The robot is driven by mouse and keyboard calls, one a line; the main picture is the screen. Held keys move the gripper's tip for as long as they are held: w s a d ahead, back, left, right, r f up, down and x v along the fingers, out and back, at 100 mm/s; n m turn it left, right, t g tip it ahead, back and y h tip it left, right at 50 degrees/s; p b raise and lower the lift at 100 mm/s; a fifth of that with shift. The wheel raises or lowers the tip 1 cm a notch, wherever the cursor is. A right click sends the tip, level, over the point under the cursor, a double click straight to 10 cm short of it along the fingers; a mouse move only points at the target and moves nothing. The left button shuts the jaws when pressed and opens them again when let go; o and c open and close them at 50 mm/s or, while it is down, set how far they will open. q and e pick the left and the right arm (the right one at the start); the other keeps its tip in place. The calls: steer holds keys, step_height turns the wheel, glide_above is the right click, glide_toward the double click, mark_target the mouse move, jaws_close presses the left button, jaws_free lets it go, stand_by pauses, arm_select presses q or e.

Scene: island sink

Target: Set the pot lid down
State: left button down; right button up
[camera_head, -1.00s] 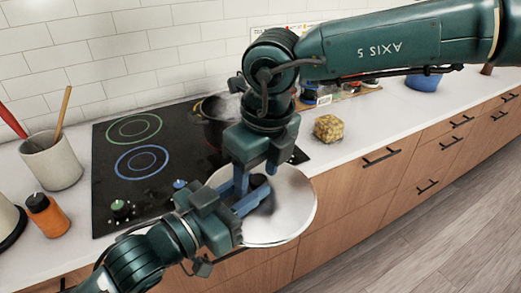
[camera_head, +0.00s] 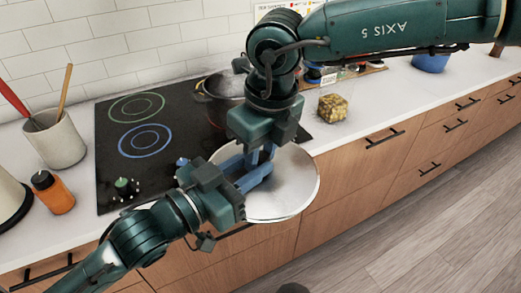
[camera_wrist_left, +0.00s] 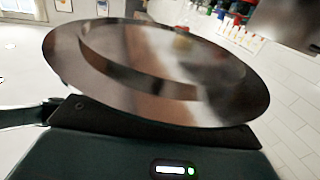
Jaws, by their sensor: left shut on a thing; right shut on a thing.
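The pot lid (camera_head: 296,188) is a shiny round metal disc. It is held in the air in front of the counter's front edge, beside the cooktop. My left gripper (camera_head: 262,172) comes in from the left and is shut on the lid near its middle. My right gripper (camera_head: 258,155) reaches down from above and is also shut at the lid's middle, close against the left one. The fingers hide the grip point. In the left wrist view the lid (camera_wrist_left: 150,75) fills the upper middle, just beyond the gripper body. A dark pot (camera_head: 218,90) stands on the cooktop behind my right gripper, partly hidden.
The black cooktop (camera_head: 118,168) has free burner rings at its left. A utensil crock (camera_head: 57,142) and an orange bottle (camera_head: 52,192) stand left of it. A yellowish block (camera_head: 332,107) sits right of it, and a blue bowl (camera_head: 430,63) farther right. Counter (camera_head: 395,100) between them is clear.

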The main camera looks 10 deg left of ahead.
arm_select(q)
steer(key=c, duration=1)
jaws_free()
steer(key=shift+c, duration=0.2)
